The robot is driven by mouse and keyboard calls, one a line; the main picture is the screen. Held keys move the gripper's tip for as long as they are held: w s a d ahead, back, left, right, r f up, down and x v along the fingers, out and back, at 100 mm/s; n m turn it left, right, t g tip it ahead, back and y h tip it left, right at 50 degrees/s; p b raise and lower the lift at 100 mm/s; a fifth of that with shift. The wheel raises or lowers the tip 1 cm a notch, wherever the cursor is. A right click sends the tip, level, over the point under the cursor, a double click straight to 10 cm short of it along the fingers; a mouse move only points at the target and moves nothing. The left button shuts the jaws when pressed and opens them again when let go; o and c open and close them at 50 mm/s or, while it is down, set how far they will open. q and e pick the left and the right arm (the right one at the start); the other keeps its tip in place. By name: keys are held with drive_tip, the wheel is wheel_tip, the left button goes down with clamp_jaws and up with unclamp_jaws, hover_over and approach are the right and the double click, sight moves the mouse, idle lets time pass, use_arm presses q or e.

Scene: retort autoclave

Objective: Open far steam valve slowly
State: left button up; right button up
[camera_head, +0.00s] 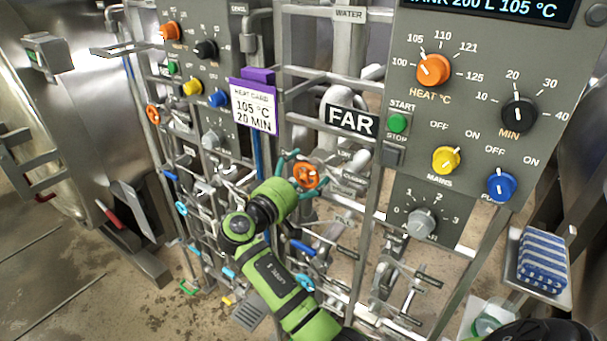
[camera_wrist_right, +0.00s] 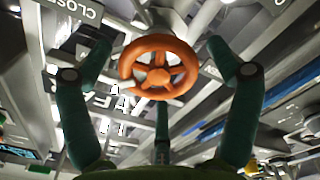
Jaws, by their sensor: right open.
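The far steam valve shows as an orange spoked handwheel (camera_head: 306,177) on the pipework below the FAR sign (camera_head: 351,120). In the right wrist view the orange handwheel (camera_wrist_right: 158,67) sits centred between my fingers. My right gripper (camera_head: 291,170) has a green arm and teal fingers and reaches up to the wheel from below left. It is open, with its fingers spread around the wheel; a gap shows on both sides of the rim in the wrist view (camera_wrist_right: 158,75). Whether any finger touches the wheel cannot be told. My left gripper is not in view.
Pipes and other handles crowd the frame around the wheel, including a blue lever (camera_head: 300,247). A control panel (camera_head: 465,75) with knobs stands at the right. A heat card (camera_head: 254,107) hangs at centre. A striped cloth (camera_head: 543,262) lies on a shelf at right.

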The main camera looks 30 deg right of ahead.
drive_tip(key=v, duration=0.7)
drive_tip(key=shift+a, duration=0.3)
